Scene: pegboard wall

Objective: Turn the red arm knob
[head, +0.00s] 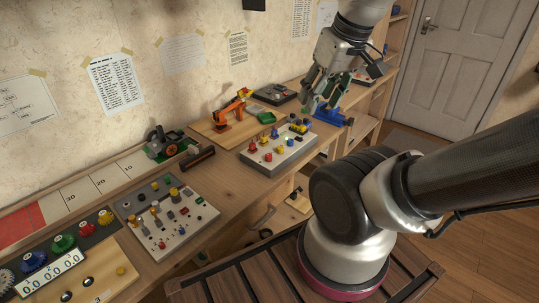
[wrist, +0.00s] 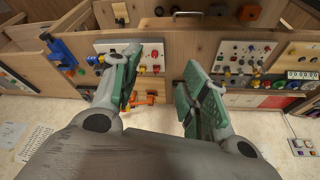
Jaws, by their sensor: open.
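A pale control panel (head: 278,152) with red, yellow and blue knobs sits on the bench, in front of a small orange arm model (head: 229,113). Red knobs (head: 253,144) show on its left part; which is the red arm knob I cannot tell. My gripper (head: 320,92) is open and empty, above and to the right of the panel, near a blue vise (head: 328,114). In the wrist view, the scene is upside down; my open gripper (wrist: 161,58) has green-padded fingers, and its left finger partly covers the panel (wrist: 104,48).
Another panel (head: 168,218) with switches and knobs lies to the left. A row of coloured dials (head: 64,242) with a numeric display is further left. The wall with papers stands behind the bench. A dark device (head: 275,94) lies behind the panel.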

